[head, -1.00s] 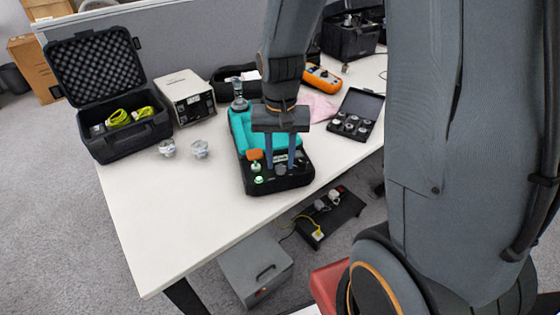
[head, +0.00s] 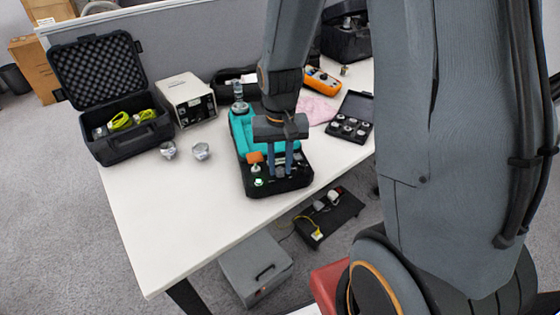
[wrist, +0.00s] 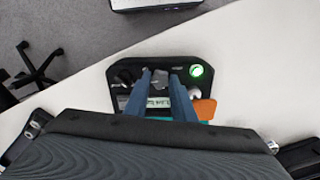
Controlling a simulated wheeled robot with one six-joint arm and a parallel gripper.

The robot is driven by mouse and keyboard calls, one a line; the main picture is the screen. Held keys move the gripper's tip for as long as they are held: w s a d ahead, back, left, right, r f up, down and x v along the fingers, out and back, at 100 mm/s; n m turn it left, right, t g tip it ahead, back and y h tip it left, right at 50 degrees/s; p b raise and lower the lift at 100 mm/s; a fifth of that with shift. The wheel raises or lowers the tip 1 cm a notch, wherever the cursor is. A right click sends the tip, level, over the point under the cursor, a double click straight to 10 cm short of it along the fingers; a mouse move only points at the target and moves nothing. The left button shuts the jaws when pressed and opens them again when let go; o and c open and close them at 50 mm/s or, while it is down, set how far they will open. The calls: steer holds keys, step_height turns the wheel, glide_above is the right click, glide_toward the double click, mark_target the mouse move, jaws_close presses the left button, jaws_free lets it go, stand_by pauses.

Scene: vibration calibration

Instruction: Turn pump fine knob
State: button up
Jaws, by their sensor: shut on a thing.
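The pump (head: 244,130) is a teal and black unit on the white table. Its black front panel (head: 262,188) carries several knobs, a green-lit button and an orange lever (head: 255,157). My gripper (head: 280,173) points down over this panel with its two blue fingers shut on a knob in the panel's middle. In the wrist view the fingers (wrist: 160,78) reach onto the panel, and a grey knob (wrist: 160,78) shows between their tips. The green button (wrist: 197,70) glows to the right of them. The fingers hide part of the panel, and I cannot read its labels.
An open black case (head: 125,148) with yellow-green items, a beige box instrument (head: 186,97) and two metal pieces (head: 201,151) stand to the left. A weight case (head: 350,128), pink cloth (head: 318,109) and orange meter (head: 322,80) lie to the right. The front left tabletop is clear.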

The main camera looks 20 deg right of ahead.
mark_target(280, 170)
stand_by(0.3)
steer(key=o, duration=0.8)
steer(key=shift+r, duration=0.1)
step_height(280, 170, up, 8)
steer(key=shift+f, duration=0.15)
steer(key=s+n, duration=0.1)
steer(key=s, duration=0.4)
steer(key=s+n, duration=0.1)
steer(key=s, duration=0.4)
steer(key=shift+s+a+f+n, duration=0.1)
steer(key=shift+s+f+n, duration=0.1)
steer(key=shift+n, duration=0.1)
